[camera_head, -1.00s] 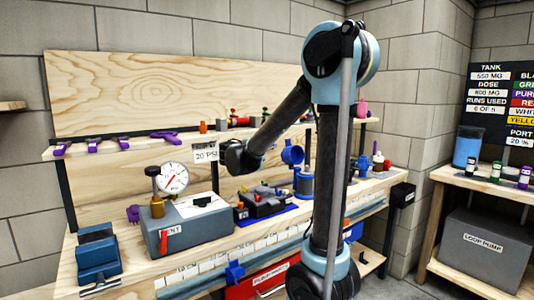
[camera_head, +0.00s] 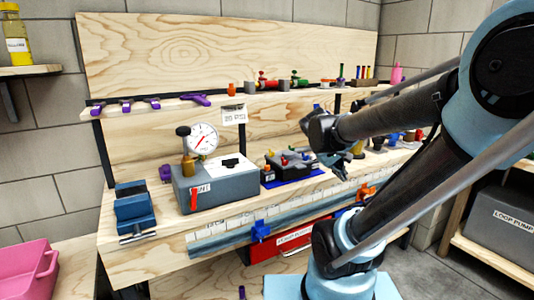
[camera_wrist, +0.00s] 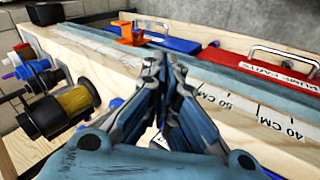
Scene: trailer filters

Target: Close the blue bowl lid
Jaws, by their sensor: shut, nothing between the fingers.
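My gripper (camera_head: 345,172) is over the right half of the workbench in the head view. In the wrist view its light-blue fingers (camera_wrist: 165,75) are together with nothing between them, above the bench's front edge. I cannot make out the blue bowl lid with certainty now; my gripper and arm cover that part of the bench in the head view. In the wrist view a cylinder with a yellow-brown middle and dark ends (camera_wrist: 75,100) is left of the fingers, apart from them. Whether it belongs to the bowl is unclear.
A grey box (camera_head: 228,187) with a pressure gauge (camera_head: 203,138) and a blue block (camera_head: 133,210) are on the bench's left. A black tray with small parts (camera_head: 290,162) is left of my gripper. An orange clamp (camera_wrist: 132,35) and red toolbox (camera_wrist: 262,66) line the front edge.

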